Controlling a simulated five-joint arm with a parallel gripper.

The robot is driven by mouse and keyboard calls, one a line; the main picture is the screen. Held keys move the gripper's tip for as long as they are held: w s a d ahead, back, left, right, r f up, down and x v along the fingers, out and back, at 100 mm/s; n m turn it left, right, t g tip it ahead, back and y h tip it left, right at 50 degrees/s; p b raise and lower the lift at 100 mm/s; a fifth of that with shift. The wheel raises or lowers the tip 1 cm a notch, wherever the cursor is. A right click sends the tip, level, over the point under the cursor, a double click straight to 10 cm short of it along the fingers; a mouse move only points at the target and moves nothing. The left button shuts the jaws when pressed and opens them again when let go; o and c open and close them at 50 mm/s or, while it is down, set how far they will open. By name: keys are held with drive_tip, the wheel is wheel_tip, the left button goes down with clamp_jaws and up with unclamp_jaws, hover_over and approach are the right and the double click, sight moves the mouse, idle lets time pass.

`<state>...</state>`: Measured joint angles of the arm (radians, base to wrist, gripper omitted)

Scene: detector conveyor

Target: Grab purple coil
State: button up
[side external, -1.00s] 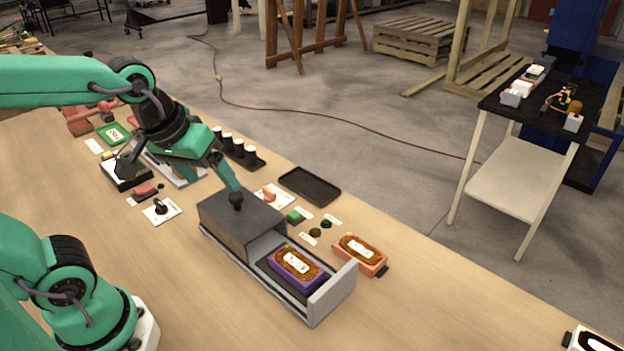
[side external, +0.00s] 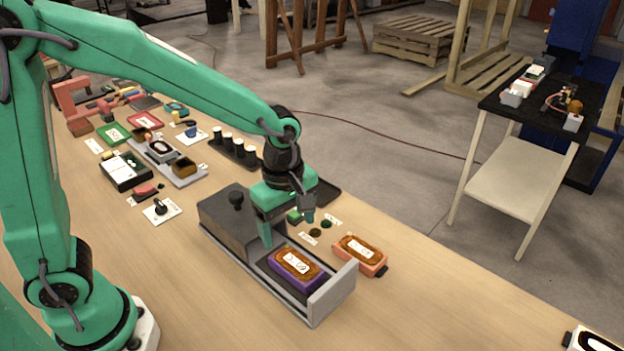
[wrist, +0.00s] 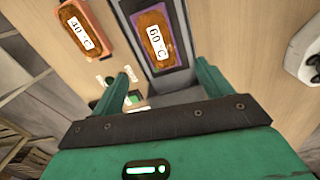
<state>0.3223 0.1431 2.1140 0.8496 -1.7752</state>
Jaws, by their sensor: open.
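The purple coil (side external: 297,268) is a purple-framed block with copper-coloured winding and a white label. It lies in the open grey drawer (side external: 334,290) of a dark grey box (side external: 228,222) with a black knob. In the wrist view the coil (wrist: 153,40) is labelled 60 °C and lies ahead of my fingertips. My gripper (side external: 288,232) is open and empty, pointing down above the inner end of the drawer, just behind the coil. In the wrist view my gripper (wrist: 165,75) shows its two green fingers apart.
An orange-framed coil (side external: 360,253), labelled 40 °C in the wrist view, lies on the table right of the drawer. A black tray (side external: 328,190) and small round buttons (side external: 315,232) are behind my gripper.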

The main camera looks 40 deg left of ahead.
sight(296, 263)
drive_tip(key=shift+w+d+f+n, duration=0.25)
drive_tip(key=shift+d+f+n, duration=0.4)
drive_tip(key=shift+f, duration=0.25)
drive_tip(key=shift+a+f, duration=0.1)
drive_tip(key=shift+f, duration=1.2)
drive_tip(key=shift+s+f, duration=0.1)
drive_tip(key=shift+f, duration=2.5)
drive_tip(key=c, duration=1.3)
drive_tip(key=shift+r, duration=0.15)
drive_tip(key=shift+r, duration=4.9)
